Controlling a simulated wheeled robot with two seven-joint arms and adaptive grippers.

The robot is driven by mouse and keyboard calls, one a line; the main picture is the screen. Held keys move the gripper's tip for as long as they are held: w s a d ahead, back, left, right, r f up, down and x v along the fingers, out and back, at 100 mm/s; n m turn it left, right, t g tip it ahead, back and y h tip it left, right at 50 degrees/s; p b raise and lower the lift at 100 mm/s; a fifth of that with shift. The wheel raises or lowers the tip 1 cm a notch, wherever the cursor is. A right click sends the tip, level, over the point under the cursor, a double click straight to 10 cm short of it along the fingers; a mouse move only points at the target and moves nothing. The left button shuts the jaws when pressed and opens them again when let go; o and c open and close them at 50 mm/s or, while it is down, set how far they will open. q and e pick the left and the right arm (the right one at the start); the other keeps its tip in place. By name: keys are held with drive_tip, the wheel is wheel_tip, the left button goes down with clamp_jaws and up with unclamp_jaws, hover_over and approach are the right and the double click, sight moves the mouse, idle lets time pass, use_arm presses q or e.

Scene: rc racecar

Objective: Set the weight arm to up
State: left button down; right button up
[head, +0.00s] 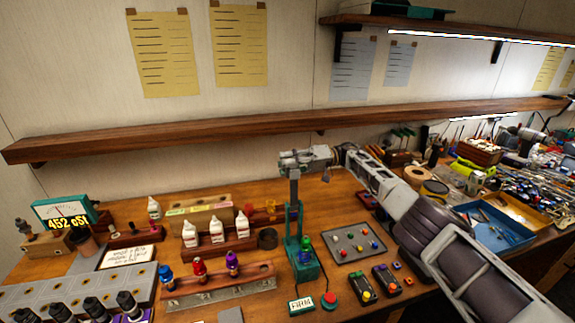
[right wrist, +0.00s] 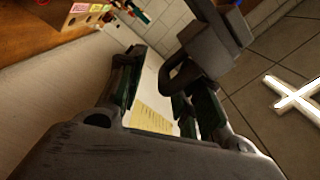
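A stand with a green base (head: 304,266) and a grey upright post (head: 294,190) rises from the middle of the table; I take it to be what carries the weight arm. My right gripper (head: 303,160) is at the top of this post, reaching in from the right. In the head view I cannot clearly separate the gripper from the stand's top. In the right wrist view its fingers (right wrist: 160,98) are apart, with a gap between them. A dark grey block (right wrist: 208,48) is close beyond the right-hand finger; I cannot tell if they touch. My left gripper is not in view.
A wooden shelf (head: 200,132) runs along the wall behind the post. White bottles in a rack (head: 230,246) stand to its left, a button panel (head: 355,243) to its right. A red button (head: 329,299) lies in front. The table's right side is crowded.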

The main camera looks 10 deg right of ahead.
wheel_tip(320, 180, up, 10)
drive_tip(key=shift+f, duration=0.15)
idle(0.4)
